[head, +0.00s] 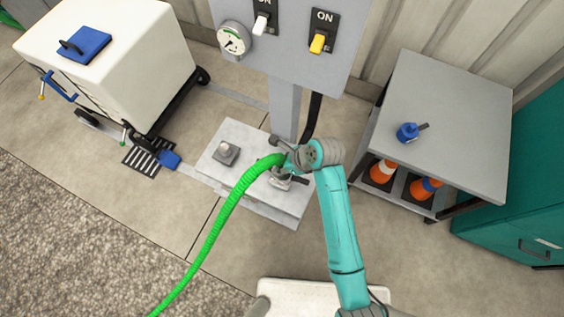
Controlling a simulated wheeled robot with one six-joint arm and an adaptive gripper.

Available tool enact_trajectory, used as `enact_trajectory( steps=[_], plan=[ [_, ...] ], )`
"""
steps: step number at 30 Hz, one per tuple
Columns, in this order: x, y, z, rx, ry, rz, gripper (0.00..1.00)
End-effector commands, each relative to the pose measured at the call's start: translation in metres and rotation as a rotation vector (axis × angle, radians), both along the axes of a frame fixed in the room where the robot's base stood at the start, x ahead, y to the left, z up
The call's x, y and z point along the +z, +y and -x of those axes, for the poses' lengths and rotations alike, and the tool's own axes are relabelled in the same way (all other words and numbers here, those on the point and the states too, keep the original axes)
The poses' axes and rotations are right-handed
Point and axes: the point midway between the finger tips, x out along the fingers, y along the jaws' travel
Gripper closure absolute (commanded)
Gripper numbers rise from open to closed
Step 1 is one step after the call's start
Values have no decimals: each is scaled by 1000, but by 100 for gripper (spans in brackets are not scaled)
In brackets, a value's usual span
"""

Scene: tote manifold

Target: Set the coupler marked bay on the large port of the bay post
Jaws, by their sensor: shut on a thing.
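A green hose (215,225) rises from the lower left and ends at my gripper (284,174). My gripper is shut on the coupler at the hose's end, over the right part of the pale plinth (250,195) at the foot of the grey post (284,108). The coupler is mostly hidden by the gripper and hose, and no marking on it can be read. A grey fitting with a round top (225,152) stands on the plinth's left part. Grey metal parts show just below the gripper; I cannot tell whether the coupler touches a port there.
A panel (290,65) with a gauge (233,38), a white switch and a yellow switch tops the post. A white tote (110,50) stands at left by a floor drain (148,155). At right, a grey cart (445,120) carries a blue cap (408,131), with cones below.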

Motion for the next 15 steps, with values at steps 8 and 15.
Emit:
enact_trajectory(
  steps=[8,15],
  plan=[
    [0,0,0,0,-2,0,100],
    [0,0,0,0,-2,0,36]
  ],
)
